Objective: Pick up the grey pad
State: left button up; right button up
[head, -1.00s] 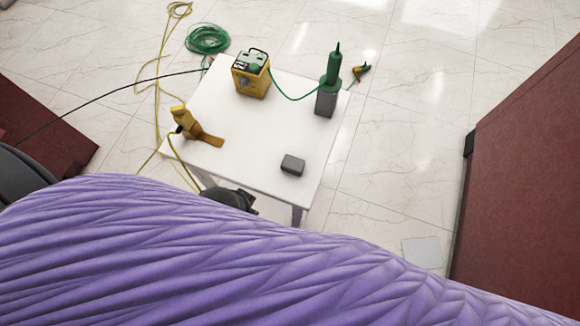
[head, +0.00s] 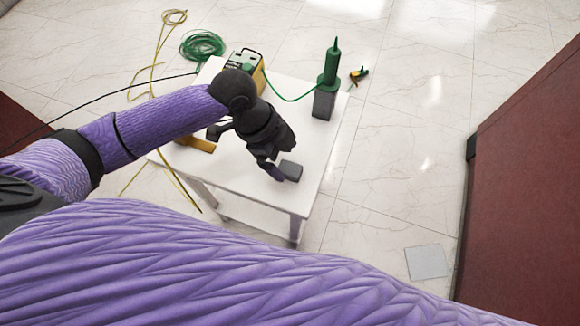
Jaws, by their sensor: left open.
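The grey pad (head: 292,170) is a small dark grey block lying on the white table (head: 235,172) near its front right edge. My left gripper (head: 275,168) is above the table, just left of the pad, with its fingers pointing down toward it. The fingers are apart, and one fingertip is beside or overlapping the pad's left side; I cannot tell whether it touches. My right gripper is not in view.
A green bushing on a grey block (head: 324,104) stands at the table's back right. A yellow device (head: 250,62) and a yellow tool (head: 197,143) are partly hidden by my left arm. A green cable coil (head: 202,45) lies on the floor behind. Dark red structures stand at both sides.

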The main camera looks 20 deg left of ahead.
aim_at(290, 168)
pick_arm(q)
jog(key=shift+m, duration=0.3)
jog(key=f+b, duration=0.1)
jog(key=f, duration=0.1)
jog(key=w+f+b, duration=0.1)
jog(key=f+b, duration=0.1)
jog(key=f, duration=0.1)
jog(key=f+b, duration=0.2)
jog(key=f, duration=0.1)
jog(key=shift+w+d+f, duration=0.1)
jog(key=shift+w+d, duration=0.1)
jog(key=shift+d, duration=0.1)
jog(key=shift+d+f, duration=0.2)
jog(key=shift+f, duration=0.05)
jog(key=shift+r, duration=0.2)
jog(key=c, duration=0.8)
grip_shut()
jog(key=shift+r, duration=0.1)
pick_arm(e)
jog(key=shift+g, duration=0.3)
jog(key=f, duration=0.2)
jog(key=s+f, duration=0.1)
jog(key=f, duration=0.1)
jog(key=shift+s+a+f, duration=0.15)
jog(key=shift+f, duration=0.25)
